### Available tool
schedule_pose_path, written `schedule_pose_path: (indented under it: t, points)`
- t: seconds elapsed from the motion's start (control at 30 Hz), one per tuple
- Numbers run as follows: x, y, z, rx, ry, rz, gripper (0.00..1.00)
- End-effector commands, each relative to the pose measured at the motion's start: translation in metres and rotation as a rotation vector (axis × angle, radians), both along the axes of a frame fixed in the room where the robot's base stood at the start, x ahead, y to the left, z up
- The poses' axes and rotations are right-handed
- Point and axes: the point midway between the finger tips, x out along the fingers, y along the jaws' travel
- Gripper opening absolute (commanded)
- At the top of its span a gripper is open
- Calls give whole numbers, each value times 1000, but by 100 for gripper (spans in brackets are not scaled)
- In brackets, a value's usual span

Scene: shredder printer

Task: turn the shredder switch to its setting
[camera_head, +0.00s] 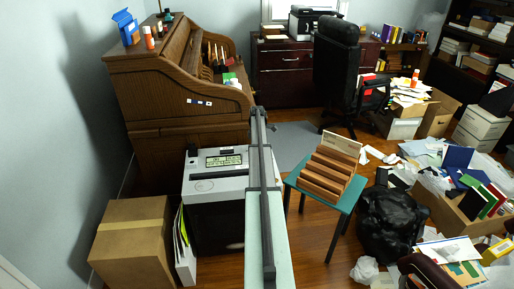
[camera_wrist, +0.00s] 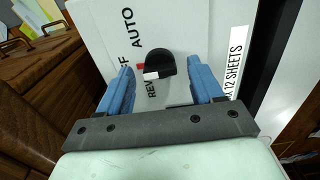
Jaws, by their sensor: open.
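The shredder (camera_head: 215,184) stands on the floor in the head view, with a light top panel and a dark body. In the wrist view its switch (camera_wrist: 160,62) is a round black knob with a white mark on its lower left edge. A small red mark shows at the knob's left. The printed words AUTO, REV and a partly hidden word ending in FF surround it. My gripper (camera_wrist: 163,84) is open, with one blue finger left and one right of the knob. Contact with the knob cannot be told. In the head view I cannot make out the fingers.
A cardboard box (camera_head: 132,243) and upright papers (camera_head: 184,248) stand left of the shredder. A green side table (camera_head: 340,195) with a wooden sorter (camera_head: 328,174) stands to its right. The roll-top desk (camera_head: 165,90) is behind. A black bag (camera_head: 391,222) and clutter fill the right.

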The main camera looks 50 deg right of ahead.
Motion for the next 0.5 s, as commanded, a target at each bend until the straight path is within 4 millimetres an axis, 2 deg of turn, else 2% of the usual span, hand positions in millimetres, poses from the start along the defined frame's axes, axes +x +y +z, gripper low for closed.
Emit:
schedule_pose_path:
  t: [0.17, 0.5]
  points:
    - [0, 0, 11, -1, -1, 0, 66]
    - [0, 0, 73, -1, -1, 0, 66]
